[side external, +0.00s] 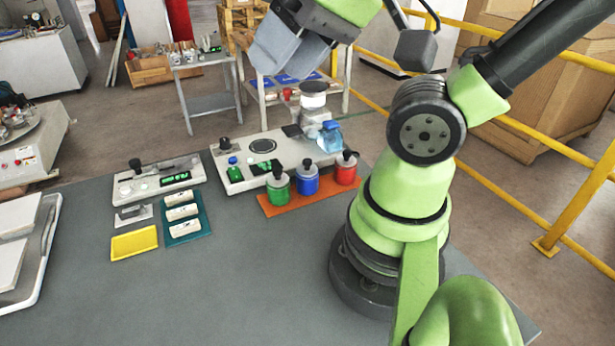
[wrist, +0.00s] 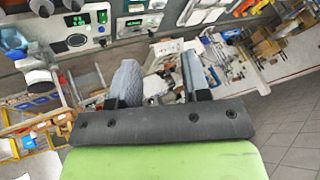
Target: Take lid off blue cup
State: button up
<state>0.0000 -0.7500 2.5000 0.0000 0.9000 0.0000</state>
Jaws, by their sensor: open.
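The blue cup (side external: 306,182) stands upright on an orange mat (side external: 283,208), between a green cup (side external: 278,187) and a red cup (side external: 346,172). Its lid (side external: 307,167) is on top and has a dark knob. My gripper (side external: 279,62) is high above the table, behind and above the cups in the side view, well apart from the blue cup. In the wrist view my gripper (wrist: 160,68) has its two grey fingers apart with nothing between them. I cannot make out the blue cup in the wrist view.
A teal tray (side external: 186,240) and a yellow tray (side external: 134,243) lie left. The front table is clear.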

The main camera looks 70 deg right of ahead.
jog(key=shift+o, duration=0.6)
jog(key=shift+w, duration=0.1)
jog(key=g+h, duration=0.2)
jog(key=g, duration=0.5)
send_over(307, 160)
jog(key=shift+n, duration=0.4)
notch_tip(307, 160, down, 20)
jog(key=shift+w+r, duration=0.15)
jog(key=shift+f, duration=3.15)
